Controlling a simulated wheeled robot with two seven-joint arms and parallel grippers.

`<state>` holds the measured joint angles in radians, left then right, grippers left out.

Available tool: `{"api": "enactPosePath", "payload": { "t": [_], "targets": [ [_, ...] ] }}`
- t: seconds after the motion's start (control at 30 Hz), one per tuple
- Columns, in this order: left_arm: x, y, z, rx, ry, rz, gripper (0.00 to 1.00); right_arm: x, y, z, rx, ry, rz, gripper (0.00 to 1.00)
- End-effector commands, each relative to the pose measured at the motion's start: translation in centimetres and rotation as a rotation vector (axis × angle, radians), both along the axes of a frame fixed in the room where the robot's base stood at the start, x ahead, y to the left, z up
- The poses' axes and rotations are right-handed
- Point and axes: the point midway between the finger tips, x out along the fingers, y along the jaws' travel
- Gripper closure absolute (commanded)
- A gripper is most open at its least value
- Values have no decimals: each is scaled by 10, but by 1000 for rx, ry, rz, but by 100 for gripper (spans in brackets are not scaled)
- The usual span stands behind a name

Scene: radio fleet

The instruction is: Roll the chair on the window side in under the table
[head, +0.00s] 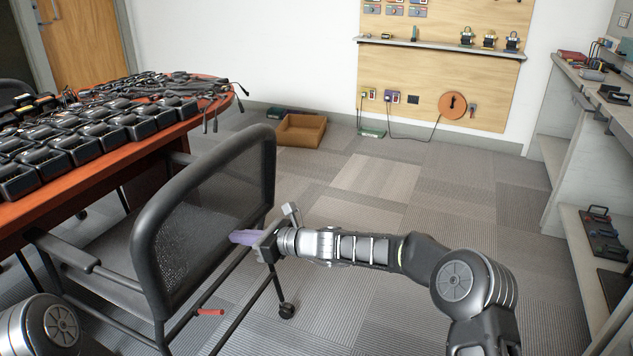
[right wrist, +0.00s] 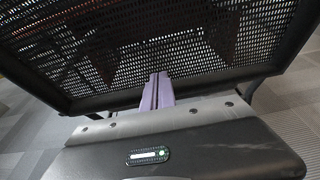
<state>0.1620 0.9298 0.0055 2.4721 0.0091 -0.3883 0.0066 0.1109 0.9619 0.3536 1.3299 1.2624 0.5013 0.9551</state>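A black mesh-backed chair (head: 210,205) stands at the near side of the red-brown table (head: 100,165), its back towards me and its seat towards the table. Its front part is close to or beneath the table edge; the exact overlap is hidden. My right gripper (head: 243,237) has its purple fingers together at the right part of the chair back. In the right wrist view the fingers (right wrist: 157,92) point at the lower rim of the mesh back (right wrist: 190,45); contact is unclear. Only a link of my left arm shows, at the lower left; its gripper is out of sight.
Radios in chargers (head: 100,135) and tangled cables cover the table. Part of another dark chair (head: 12,92) shows at the far left. A brown open box (head: 301,130) lies on the floor by the wall. A workbench (head: 565,130) stands right. The middle carpet is clear.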

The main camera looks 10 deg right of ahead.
Motion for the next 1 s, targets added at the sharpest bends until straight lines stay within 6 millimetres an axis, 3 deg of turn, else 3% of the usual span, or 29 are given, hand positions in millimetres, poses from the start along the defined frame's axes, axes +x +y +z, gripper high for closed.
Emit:
{"api": "enactPosePath", "payload": {
  "t": [0.2, 0.67, 1.0],
  "targets": [
    [0, 0, 9, 0, 0, 0, 66, 8, 16, 2, 2, 0, 3, 100],
    [0, 0, 11, 0, 0, 0, 66, 11, 19, 1, 1, 0, 2, 100],
    [0, 0, 29, 0, 0, 0, 66, 27, 46, 3, 1, -1, 3, 100]
  ]
}}
